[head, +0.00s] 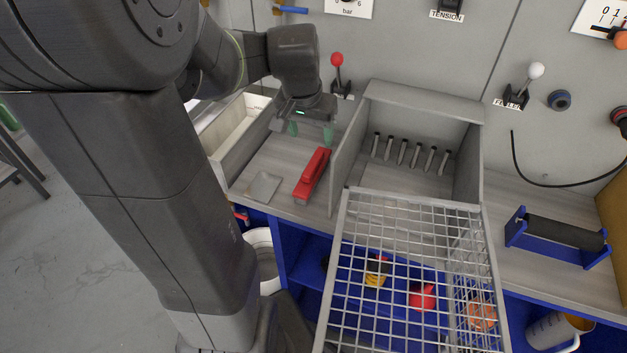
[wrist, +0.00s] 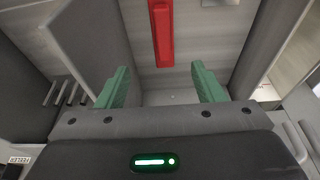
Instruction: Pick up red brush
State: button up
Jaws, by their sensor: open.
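The red brush (head: 313,174) lies on the grey wooden bench, between a low-walled bin on the left and a grey partition on the right. In the wrist view the red brush (wrist: 162,30) runs from the top edge down to just beyond the fingertips, roughly midway between them. My gripper (head: 311,132) is above the bench at the brush's far end, pointing down. In the wrist view its two green fingers (wrist: 161,85) are spread wide with nothing between them. I cannot tell the exact height of the fingertips above the brush.
A grey plate (head: 263,187) lies left of the brush. A grey partition (head: 347,160) stands close on the right, beside a compartment with several pegs (head: 402,152). A wire mesh guard (head: 338,265) juts out in front. A red-knobbed lever (head: 338,62) stands behind.

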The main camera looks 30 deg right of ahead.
aim_at(313, 163)
jog(key=x, duration=0.9)
jog(key=shift+f, duration=0.25)
jog(key=shift+a+x, duration=0.15)
jog(key=shift+x, duration=1.2)
jog(key=shift+a+x, duration=0.15)
jog(key=shift+x, duration=1.15)
jog(key=shift+w, duration=0.1)
jog(key=shift+c, duration=0.2)
jog(key=c, duration=1.1)
